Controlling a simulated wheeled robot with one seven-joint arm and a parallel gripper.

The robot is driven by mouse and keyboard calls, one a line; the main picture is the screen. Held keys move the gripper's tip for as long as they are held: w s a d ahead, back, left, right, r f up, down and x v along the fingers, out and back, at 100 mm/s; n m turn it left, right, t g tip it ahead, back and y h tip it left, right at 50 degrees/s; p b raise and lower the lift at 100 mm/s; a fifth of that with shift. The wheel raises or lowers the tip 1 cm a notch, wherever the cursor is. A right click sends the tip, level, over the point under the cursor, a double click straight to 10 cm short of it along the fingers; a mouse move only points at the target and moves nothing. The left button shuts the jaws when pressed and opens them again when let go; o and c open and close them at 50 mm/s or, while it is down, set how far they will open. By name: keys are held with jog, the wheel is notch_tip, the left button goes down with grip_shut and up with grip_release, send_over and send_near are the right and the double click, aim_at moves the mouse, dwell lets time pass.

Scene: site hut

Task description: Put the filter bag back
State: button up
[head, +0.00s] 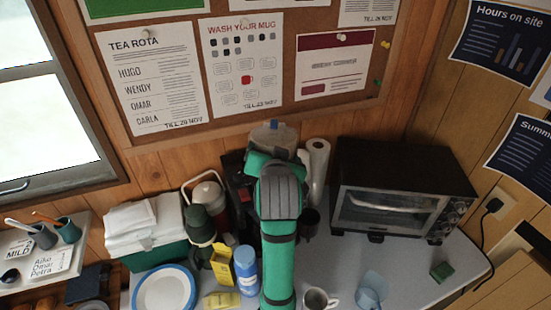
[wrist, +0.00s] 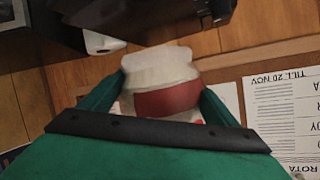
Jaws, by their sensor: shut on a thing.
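My gripper (head: 272,148) is raised in front of the wall, above the back of the counter. Its green fingers are shut on a pale, cloudy-white thing with a dark red band (wrist: 165,80), seen between them in the wrist view. This may be the filter bag; no readable label shows. In the head view only its pale top (head: 271,134) shows above my gripper, which hides the rest. It is clear of the counter (head: 335,265). No other thing that looks like a filter bag is visible.
A black and red machine (head: 238,180) stands partly behind my arm, with a paper roll (head: 317,165) beside it. A toaster oven (head: 400,190) is to the right.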

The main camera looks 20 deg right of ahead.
jog(key=shift+w+d+f, duration=0.2)
jog(key=shift+w+f, duration=0.05)
jog(key=shift+f, duration=0.2)
jog(key=shift+w+d+f, duration=0.2)
jog(key=shift+f, duration=0.2)
jog(key=shift+w+d+f, duration=0.1)
jog(key=shift+w+f, duration=0.05)
jog(key=shift+f, duration=0.45)
jog(key=shift+w+d+f, duration=0.1)
jog(key=shift+f, duration=0.5)
jog(key=shift+a+f, duration=0.1)
jog(key=shift+f, duration=0.4)
jog(key=shift+f, duration=0.1)
jog(key=o, duration=1)
jog(key=shift+o, duration=0.2)
